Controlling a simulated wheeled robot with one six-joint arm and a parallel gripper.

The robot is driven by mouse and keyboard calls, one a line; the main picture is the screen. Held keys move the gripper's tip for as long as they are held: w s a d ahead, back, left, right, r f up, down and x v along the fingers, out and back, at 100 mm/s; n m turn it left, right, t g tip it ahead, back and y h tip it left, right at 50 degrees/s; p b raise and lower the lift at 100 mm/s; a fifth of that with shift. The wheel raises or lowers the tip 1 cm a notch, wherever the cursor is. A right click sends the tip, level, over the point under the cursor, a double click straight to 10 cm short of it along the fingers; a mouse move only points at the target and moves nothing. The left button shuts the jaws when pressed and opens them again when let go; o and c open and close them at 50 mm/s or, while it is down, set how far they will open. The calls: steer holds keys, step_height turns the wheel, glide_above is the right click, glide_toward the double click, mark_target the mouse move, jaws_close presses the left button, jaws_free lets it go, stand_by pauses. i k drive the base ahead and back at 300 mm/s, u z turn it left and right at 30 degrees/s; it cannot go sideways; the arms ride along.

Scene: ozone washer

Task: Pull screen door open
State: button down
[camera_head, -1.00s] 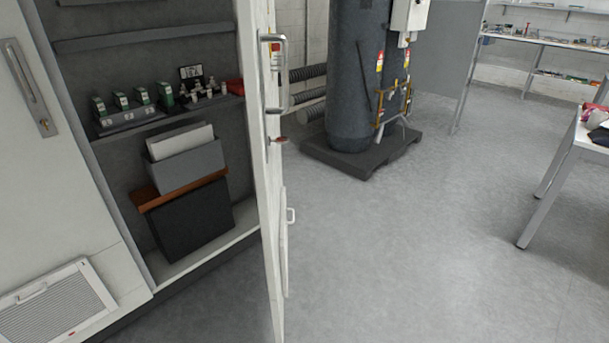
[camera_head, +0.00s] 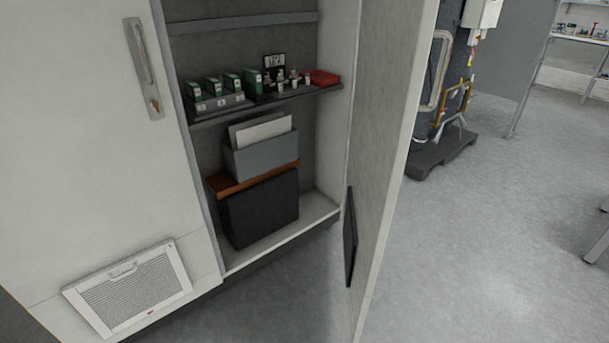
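A white-framed grey mesh screen (camera_head: 130,290) sits low on the left cabinet door (camera_head: 90,170), which is closed. A small pale handle (camera_head: 122,270) lies along the screen's upper edge. The screen lies close to the door face; I cannot tell if it is fully shut. The right cabinet door (camera_head: 392,130) stands wide open, its inner face towards me. A dark panel (camera_head: 350,235) is low on that inner face. My gripper is not in view.
The left door has a long recessed handle (camera_head: 141,52). The open cabinet shows a shelf (camera_head: 230,112) of small green boxes and a grey file holder (camera_head: 262,155) below. A dark tank stands on a black pallet (camera_head: 440,152) behind.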

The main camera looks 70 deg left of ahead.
mark_target(395, 37)
steer(key=u, duration=1.85)
steer(key=i, duration=1)
